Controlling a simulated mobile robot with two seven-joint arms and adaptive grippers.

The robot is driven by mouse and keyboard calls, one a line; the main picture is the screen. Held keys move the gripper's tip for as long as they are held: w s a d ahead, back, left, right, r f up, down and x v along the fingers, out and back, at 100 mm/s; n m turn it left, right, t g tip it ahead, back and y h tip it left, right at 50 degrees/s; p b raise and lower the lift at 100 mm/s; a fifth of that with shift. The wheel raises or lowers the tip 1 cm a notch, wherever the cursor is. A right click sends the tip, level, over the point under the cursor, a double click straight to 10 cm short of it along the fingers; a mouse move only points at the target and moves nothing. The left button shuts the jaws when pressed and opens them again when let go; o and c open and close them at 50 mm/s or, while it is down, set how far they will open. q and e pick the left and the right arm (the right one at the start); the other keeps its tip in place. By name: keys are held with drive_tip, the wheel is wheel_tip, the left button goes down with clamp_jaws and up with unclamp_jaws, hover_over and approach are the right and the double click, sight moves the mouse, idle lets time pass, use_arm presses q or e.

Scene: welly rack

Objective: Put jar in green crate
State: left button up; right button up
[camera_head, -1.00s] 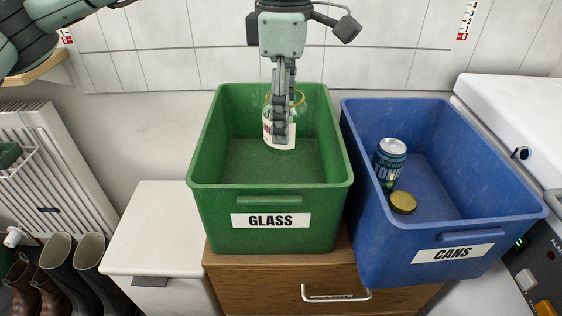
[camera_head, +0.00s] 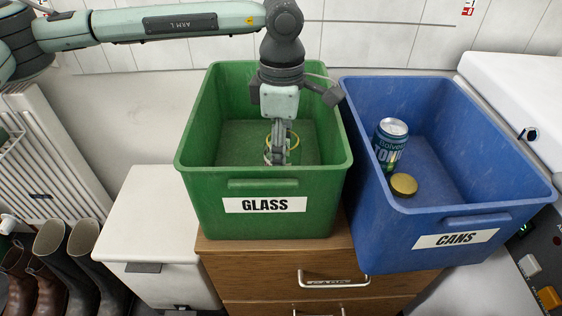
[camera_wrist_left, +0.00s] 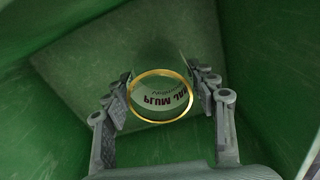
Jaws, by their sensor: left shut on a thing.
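The green crate (camera_head: 180,160) labelled GLASS stands on a wooden drawer unit. My left gripper (camera_head: 279,157) reaches down inside it, shut on the jar (camera_head: 295,145). In the head view the jar is mostly hidden behind the gripper and only part of its gold rim shows clearly. In the left wrist view the jar (camera_wrist_left: 160,97) sits between the two fingers (camera_wrist_left: 163,108), with its round gold rim towards the camera and a pale label reading PLUM. The crate's green walls and floor surround it. I cannot tell whether the jar touches the floor. My right gripper is not in view.
A blue crate (camera_head: 470,170) labelled CANS stands close on the right, holding a can (camera_head: 391,145) and a gold lid (camera_head: 404,185). A white bin (camera_head: 150,225) and boots (camera_head: 75,260) are at the left. A tiled wall is behind.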

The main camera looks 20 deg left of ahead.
use_arm(q)
wheel_tip(320, 180, down, 2)
drive_tip(key=shift+f, duration=0.6)
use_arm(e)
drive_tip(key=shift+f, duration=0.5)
use_arm(q)
drive_tip(key=shift+f, duration=0.1)
drive_tip(key=o, duration=1.3)
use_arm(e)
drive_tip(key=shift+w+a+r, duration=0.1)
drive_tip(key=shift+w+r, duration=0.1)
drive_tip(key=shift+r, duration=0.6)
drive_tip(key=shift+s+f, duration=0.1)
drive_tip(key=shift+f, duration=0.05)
